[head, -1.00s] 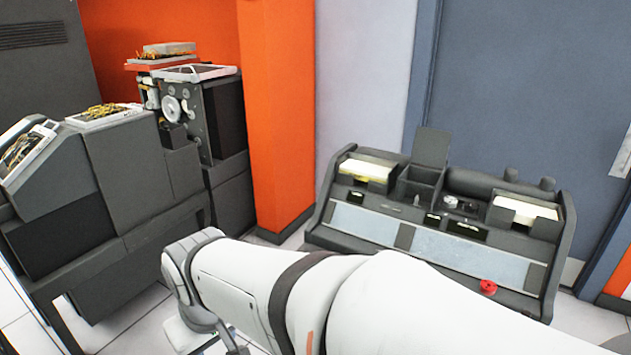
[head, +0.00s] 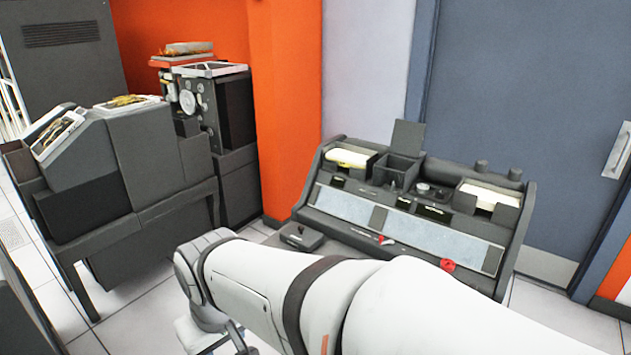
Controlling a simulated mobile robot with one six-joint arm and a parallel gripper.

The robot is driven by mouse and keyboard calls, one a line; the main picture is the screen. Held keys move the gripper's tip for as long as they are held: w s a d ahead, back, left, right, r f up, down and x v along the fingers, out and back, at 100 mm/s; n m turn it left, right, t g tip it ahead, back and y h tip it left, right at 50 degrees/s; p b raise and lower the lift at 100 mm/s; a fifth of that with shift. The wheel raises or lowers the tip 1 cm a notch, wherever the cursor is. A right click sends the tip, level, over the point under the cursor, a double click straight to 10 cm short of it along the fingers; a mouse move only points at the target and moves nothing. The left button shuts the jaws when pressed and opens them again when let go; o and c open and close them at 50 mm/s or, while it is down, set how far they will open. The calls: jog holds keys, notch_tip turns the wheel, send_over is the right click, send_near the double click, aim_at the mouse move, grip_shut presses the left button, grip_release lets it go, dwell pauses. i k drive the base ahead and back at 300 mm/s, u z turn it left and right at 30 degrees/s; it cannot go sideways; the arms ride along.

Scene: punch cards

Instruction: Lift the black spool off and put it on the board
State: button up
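No thing in the head view is clearly the black spool. Pale flat panels (head: 345,202) run along the desk's sloped front; I cannot tell whether one is the board. My white arm crosses the lower middle, and my gripper (head: 222,340) is only partly visible at the bottom edge, well below and left of the desk. Its fingers are unclear.
Card stacks (head: 351,158) sit in the desk's hoppers, and a red knob (head: 447,265) is at its front. A dark machine (head: 145,160) stands at left, with a reel unit (head: 212,105) behind it.

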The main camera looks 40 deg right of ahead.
aim_at(440, 196)
jog(key=z, duration=0.05)
jog(key=k, duration=1.7)
jog(key=z, duration=1.4)
jog(key=i, duration=2)
jog(key=z, duration=0.05)
